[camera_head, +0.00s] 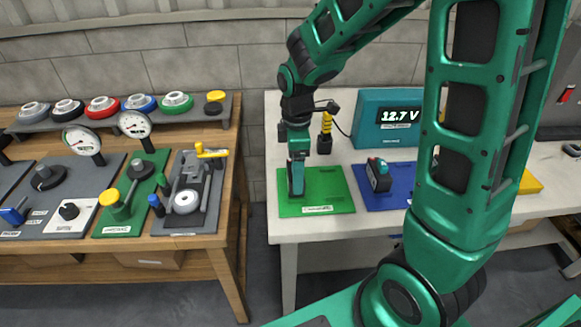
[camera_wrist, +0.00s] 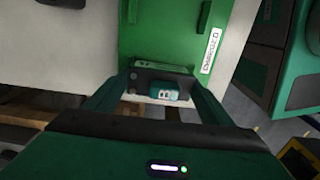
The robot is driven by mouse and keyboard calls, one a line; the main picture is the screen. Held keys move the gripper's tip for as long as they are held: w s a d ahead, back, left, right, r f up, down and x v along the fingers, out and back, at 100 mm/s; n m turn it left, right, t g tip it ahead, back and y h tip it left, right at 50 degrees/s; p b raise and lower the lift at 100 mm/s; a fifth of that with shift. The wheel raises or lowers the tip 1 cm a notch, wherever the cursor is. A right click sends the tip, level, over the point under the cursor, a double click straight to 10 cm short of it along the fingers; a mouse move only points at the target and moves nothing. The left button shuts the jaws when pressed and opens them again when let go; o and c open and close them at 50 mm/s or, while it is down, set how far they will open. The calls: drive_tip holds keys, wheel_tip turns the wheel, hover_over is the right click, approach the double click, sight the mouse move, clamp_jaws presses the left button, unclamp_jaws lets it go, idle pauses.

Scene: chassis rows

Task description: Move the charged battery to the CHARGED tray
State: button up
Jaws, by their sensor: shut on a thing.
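My gripper (camera_head: 296,188) points down over the left part of the green tray (camera_head: 328,192). In the wrist view its two fingers are closed on a dark battery with a teal terminal block (camera_wrist: 168,94). The battery shows at the near edge of the green tray (camera_wrist: 155,35) in that view; I cannot tell whether it touches the tray. The tray's white label (camera_wrist: 211,50) appears to read CHARGED. In the head view the fingers largely hide the held battery. Another dark battery with a teal top (camera_head: 378,175) stands on the blue tray (camera_head: 400,196) to the right.
A teal tester (camera_head: 385,118) reading 12.7 V stands behind the trays. A yellow and black probe (camera_head: 326,131) stands behind the green tray. My arm crosses the right side of the head view. A wooden bench (camera_head: 170,242) with gauges and knobs is at left, across a gap.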

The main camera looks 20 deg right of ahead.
drive_tip(key=shift+f, duration=0.5)
drive_tip(key=o, duration=1.8)
drive_tip(key=shift+c, duration=0.2)
wheel_tip(320, 180, up, 11)
drive_tip(key=shift+w+f, duration=0.1)
drive_tip(key=shift+d, duration=0.1)
